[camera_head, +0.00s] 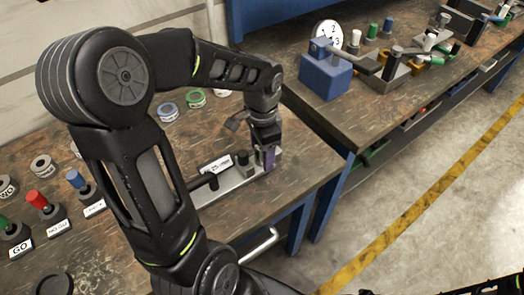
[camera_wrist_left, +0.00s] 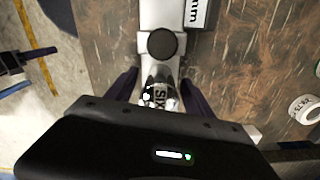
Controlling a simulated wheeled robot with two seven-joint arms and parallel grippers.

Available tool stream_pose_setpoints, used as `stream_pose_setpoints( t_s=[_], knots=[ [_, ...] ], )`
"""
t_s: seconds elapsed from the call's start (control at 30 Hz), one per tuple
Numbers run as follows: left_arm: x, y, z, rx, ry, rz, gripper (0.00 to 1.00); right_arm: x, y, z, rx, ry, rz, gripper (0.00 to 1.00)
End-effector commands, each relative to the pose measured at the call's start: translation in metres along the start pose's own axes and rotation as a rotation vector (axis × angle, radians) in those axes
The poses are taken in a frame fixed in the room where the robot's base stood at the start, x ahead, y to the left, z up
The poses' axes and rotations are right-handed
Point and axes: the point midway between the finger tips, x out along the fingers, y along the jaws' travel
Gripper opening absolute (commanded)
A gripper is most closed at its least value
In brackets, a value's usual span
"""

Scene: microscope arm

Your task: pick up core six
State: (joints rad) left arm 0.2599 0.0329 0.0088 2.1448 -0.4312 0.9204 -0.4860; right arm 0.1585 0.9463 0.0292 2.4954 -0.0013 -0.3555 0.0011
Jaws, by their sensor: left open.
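Core six (camera_wrist_left: 160,94) is a small whitish and dark piece marked "SIX", at the end of a grey metal fixture in the left wrist view. My left gripper (camera_wrist_left: 160,88) is open, with one purple finger on each side of the core. I cannot tell if either finger touches it. In the head view my left gripper (camera_head: 265,157) points down at the right end of the grey fixture (camera_head: 235,180), and it hides the core there. A dark part of what looks like my right arm shows at the bottom right of the head view; its jaws are unclear.
A dark knob (camera_wrist_left: 162,43) stands on the fixture near the core. A second bench holds a blue block (camera_head: 325,75). The floor (camera_head: 420,215) is clear.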

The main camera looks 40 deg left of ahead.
Motion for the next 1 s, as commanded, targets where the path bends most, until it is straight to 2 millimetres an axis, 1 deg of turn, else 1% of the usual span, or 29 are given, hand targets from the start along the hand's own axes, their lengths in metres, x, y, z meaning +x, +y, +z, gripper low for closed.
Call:
stream_pose_setpoints(
  t_s=[0.4, 1.0],
  knots=[
    [-0.0005, 0.0001, -0.0001, 0.000, 0.000, 0.000, 0.61, 0.0000, 0.0000, 0.0000, 0.000, 0.000, 0.000, 0.47],
    [-0.0005, 0.0001, -0.0001, 0.000, 0.000, 0.000, 0.12, 0.0000, 0.0000, 0.0000, 0.000, 0.000, 0.000, 0.47]
  ],
)
